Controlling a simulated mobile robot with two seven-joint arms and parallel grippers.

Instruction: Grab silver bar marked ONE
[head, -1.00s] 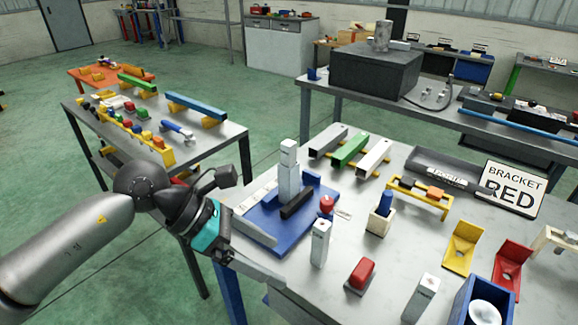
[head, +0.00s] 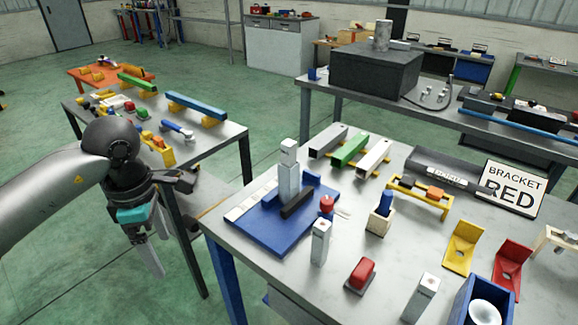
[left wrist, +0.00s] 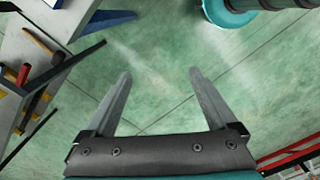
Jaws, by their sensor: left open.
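Two silver-grey bars, a left one (head: 328,140) and a right one (head: 374,157), lie on yellow supports on the main table in the head view, with a green bar (head: 350,149) between them. I cannot read any marking ONE on either bar. My left gripper (head: 158,258) hangs left of the main table, pointing down, far from the bars. In the left wrist view my left gripper (left wrist: 160,78) is open and empty, with green floor between its fingers. My right gripper is not in view.
A blue fixture (head: 270,222) with an upright pale block stands at the main table's left end. Pale posts (head: 320,242), a red block (head: 361,275) and a yellow stand (head: 420,190) occupy the table. Another table (head: 215,138) with parts stands behind my left arm.

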